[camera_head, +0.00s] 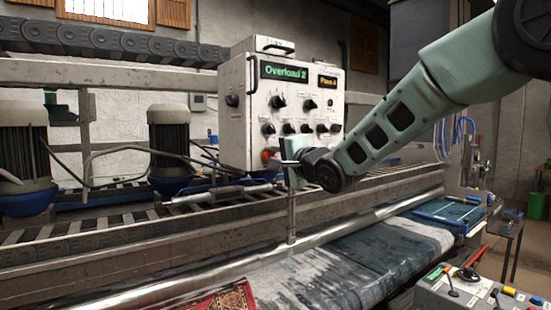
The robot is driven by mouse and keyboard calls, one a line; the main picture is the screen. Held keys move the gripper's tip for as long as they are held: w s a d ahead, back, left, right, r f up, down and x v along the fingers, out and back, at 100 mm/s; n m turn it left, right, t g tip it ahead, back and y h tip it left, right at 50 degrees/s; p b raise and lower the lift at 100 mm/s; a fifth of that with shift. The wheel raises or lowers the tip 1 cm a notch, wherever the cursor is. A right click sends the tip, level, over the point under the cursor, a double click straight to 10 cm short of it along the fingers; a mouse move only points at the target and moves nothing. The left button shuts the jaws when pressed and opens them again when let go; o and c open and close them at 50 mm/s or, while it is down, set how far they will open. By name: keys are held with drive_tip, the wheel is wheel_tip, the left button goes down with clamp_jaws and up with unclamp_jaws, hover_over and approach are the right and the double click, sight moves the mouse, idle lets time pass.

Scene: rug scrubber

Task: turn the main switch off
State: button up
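A white control box (239,75) stands behind the machine rail, with a green "Overload 2" display, a smaller orange display and several black knobs on its front. A red-orange knob (267,155) shows low on this front; I cannot read a label that marks it as the main switch. A black knob (231,100) sits on the box's left side. My gripper (282,158) is at the lower front of the box, close beside the red-orange knob. Its fingers are small and partly hidden, so contact and finger opening cannot be told.
A metal rail (150,235) runs across in front of the box. Two motors (170,140) stand left of it. A wet rug (340,265) lies on the bed below. A grey control panel (480,292) with levers is at the lower right.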

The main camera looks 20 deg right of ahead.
drive_tip(key=shift+f+n+b, duration=0.1)
drive_tip(key=shift+n+b, duration=0.2)
drive_tip(key=shift+b, duration=0.1)
drive_tip(key=shift+n+b, duration=5)
drive_tip(key=shift+n, duration=2.6)
drive_tip(key=o, duration=1)
drive_tip(key=shift+c, duration=0.2)
